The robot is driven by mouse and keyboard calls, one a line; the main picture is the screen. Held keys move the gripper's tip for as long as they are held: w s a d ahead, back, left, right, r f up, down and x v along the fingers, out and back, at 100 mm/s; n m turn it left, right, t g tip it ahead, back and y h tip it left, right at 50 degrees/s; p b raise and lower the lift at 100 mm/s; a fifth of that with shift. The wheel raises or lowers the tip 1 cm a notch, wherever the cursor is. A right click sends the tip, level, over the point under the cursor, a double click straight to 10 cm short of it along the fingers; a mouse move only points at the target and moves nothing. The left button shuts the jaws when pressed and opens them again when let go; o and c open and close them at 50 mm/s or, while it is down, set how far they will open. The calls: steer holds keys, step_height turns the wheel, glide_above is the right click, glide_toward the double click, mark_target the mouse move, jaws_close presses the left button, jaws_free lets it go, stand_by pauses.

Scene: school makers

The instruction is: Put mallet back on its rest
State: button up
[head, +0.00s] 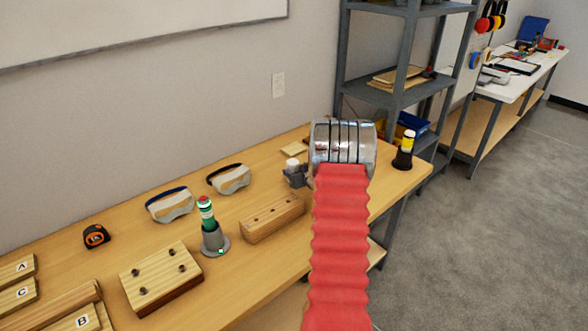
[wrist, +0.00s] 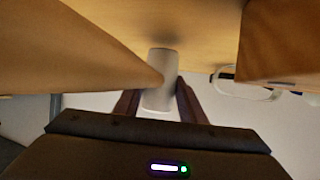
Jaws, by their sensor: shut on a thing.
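In the wrist view my gripper (wrist: 158,104) is shut on a pale grey-white cylinder (wrist: 160,68), which stands between its two dark fingers above the wooden tabletop. I take this to be part of the mallet, but its full shape does not show. In the head view my red arm and chrome wrist hide most of the gripper. A grey piece with a white top (head: 292,164) shows just left of the wrist; I cannot tell whether it is the held thing. I cannot make out the mallet's rest for certain.
A black stand (head: 403,160) is near the right end.

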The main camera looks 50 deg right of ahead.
steer(key=shift+f, duration=0.45)
steer(key=shift+f, duration=0.4)
stand_by(0.6)
steer(key=o, duration=1.5)
steer(key=shift+c, duration=0.2)
steer(key=shift+f, duration=0.1)
steer(key=v, duration=1.3)
steer(key=shift+s+a, duration=0.2)
steer(key=shift+s, duration=0.1)
